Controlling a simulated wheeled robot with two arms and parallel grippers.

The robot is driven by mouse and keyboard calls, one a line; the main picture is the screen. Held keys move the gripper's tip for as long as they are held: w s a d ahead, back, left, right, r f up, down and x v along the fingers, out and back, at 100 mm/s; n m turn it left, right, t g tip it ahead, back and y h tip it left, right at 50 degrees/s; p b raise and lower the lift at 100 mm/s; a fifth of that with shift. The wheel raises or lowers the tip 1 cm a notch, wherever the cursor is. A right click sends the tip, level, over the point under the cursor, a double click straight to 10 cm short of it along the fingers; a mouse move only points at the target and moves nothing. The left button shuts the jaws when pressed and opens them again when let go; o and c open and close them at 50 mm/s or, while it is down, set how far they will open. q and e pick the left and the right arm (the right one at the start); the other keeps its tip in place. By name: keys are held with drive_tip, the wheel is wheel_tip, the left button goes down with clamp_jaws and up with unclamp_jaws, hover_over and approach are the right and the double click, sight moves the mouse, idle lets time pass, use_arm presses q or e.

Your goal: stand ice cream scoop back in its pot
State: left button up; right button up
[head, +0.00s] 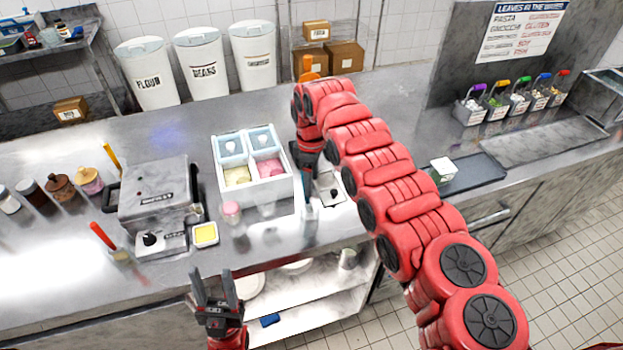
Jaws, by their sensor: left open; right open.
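My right gripper (311,178) points down at the counter just right of the ice cream box (222,190); it is open, and my own arm partly hides it. A small dark item (333,193) lies on a pale square below and right of it; I cannot tell what it is. I cannot clearly make out the ice cream scoop. My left gripper (213,280) is open and empty, in front of the counter's front edge.
A grey waffle-iron-like machine (155,185) and a yellow-filled dish (205,234) stand left of the box. Jars (60,187) line the far left. A pink-topped jar (232,212) stands before the box. A dark tray (470,173) lies at right. Counter between machine and back bins is clear.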

wheel_tip(320, 180, up, 17)
drive_tip(key=p, duration=0.6)
drive_tip(key=shift+r, duration=0.15)
idle(0.4)
